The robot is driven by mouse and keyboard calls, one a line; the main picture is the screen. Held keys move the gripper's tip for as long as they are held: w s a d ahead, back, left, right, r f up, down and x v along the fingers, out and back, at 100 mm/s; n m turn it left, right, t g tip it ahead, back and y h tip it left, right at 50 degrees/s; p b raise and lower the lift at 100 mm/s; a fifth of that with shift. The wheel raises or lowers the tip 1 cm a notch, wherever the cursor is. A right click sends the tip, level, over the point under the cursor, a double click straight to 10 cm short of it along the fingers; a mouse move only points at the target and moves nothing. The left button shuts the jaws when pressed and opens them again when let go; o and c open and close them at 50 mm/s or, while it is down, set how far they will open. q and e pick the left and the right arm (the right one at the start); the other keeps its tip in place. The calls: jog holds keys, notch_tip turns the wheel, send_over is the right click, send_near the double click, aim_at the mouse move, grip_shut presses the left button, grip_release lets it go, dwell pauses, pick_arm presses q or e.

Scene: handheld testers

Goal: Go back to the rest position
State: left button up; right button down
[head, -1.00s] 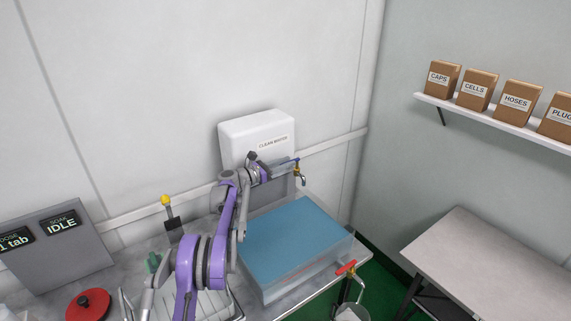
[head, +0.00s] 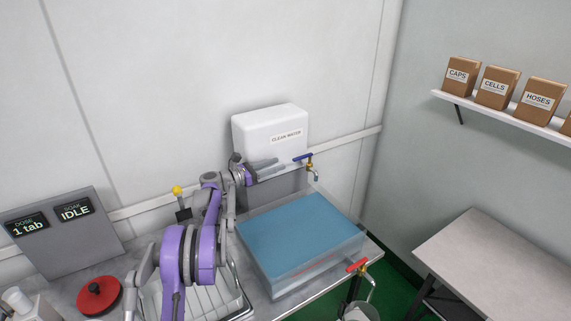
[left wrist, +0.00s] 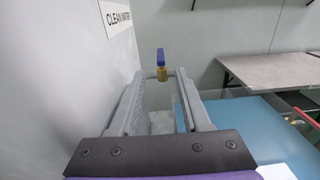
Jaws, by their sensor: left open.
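My left gripper (head: 279,166) is open and empty in front of the white clean water tank (head: 258,124). Its fingers point toward the brass tap with the blue handle (head: 304,158), with a gap between. In the left wrist view, the open fingers (left wrist: 161,75) frame this tap (left wrist: 161,66), which stands beyond the fingertips. My purple and grey left arm reaches up from the bottom of the head view. My right gripper is not in view.
A clear basin of blue water (head: 300,238) sits just below the gripper, with a red-handled tap (head: 357,266) at its front. A grey panel (head: 62,240) reads 1 tab and IDLE. A yellow-knobbed lever (head: 178,190) stands behind my arm. A side table (head: 490,255) is bare.

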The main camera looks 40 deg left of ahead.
pick_arm(q)
jog(key=shift+s+a, duration=0.1)
jog(key=shift+s, duration=0.4)
jog(key=s+d+m+g+p, duration=0.1)
jog(key=s+d+m+g, duration=0.3)
jog(key=d, duration=0.7)
jog(key=d+m+g, duration=0.2)
jog(key=d+m, duration=0.3)
jog(key=d, duration=0.6)
jog(key=s+d+m+g+p, duration=0.15)
jog(key=d+m, duration=0.35)
jog(key=d, duration=0.5)
jog(key=s+d+f+m+g+y, duration=0.1)
jog(key=s+d+f+m, duration=0.1)
jog(key=s+m, duration=0.4)
jog(key=s+d+f+m+g+y, duration=0.2)
jog(key=s+d+m, duration=0.3)
jog(key=s, duration=0.6)
jog(key=s+d+f+m+g+y, duration=0.1)
jog(key=s+d+f+m+y, duration=0.1)
jog(key=s+d+f+m, duration=0.2)
jog(key=s+m, duration=0.3)
jog(key=s, duration=0.1)
jog(key=shift+s+d+f+m, duration=0.15)
jog(key=shift+s+d+m, duration=0.15)
jog(key=shift+s, duration=0.1)
